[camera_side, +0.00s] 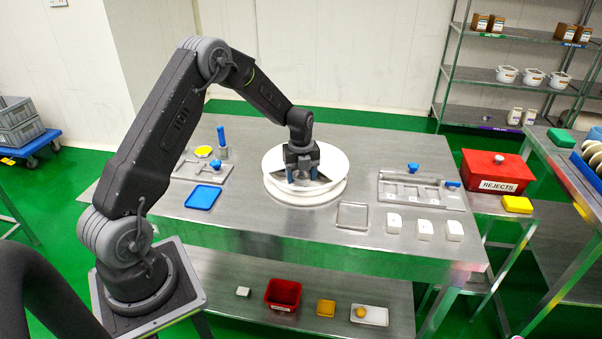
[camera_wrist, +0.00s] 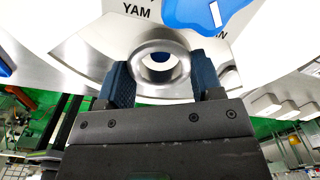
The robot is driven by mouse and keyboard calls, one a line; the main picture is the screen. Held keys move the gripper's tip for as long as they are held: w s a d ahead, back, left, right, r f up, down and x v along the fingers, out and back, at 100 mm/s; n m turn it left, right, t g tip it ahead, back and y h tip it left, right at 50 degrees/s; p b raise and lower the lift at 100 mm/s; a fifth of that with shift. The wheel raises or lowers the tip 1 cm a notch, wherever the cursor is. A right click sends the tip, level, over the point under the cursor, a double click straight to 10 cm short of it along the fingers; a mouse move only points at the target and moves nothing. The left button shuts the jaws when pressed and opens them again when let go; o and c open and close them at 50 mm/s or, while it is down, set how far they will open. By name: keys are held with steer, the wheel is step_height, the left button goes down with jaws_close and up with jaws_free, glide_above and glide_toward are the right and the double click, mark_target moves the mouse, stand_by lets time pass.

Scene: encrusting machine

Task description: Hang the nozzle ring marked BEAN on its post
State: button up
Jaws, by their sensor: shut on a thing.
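My gripper (camera_side: 303,178) is over the round white dial plate (camera_side: 283,160) in the middle of the steel table. In the wrist view, its blue finger pads (camera_wrist: 160,80) are shut on a shiny metal ring (camera_wrist: 168,66) with an open centre. The ring hides part of the white plate behind it. YAM is printed on the plate to the upper left of the ring, and a partly hidden word ending in "AN" is to the right. No mark on the ring is legible. The side view hides the ring behind my gripper. I cannot make out a post.
A blue knob (camera_wrist: 205,10) is close beyond the ring. A steel fixture (camera_side: 420,190) with blue knobs and several white blocks (camera_side: 424,229) stand right of the plate. A clear tray (camera_side: 352,215) lies between. A blue tray (camera_side: 203,197) lies left. The red REJECTS box (camera_side: 496,172) is farther right.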

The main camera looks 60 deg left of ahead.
steer(key=shift+f, duration=1.35)
stand_by(0.4)
steer(key=o, duration=1.2)
steer(key=shift+c, duration=0.2)
steer(key=shift+o, duration=0.7)
steer(key=shift+s, duration=0.1)
steer(key=shift+o, duration=0.2)
steer(key=shift+r, duration=4.05)
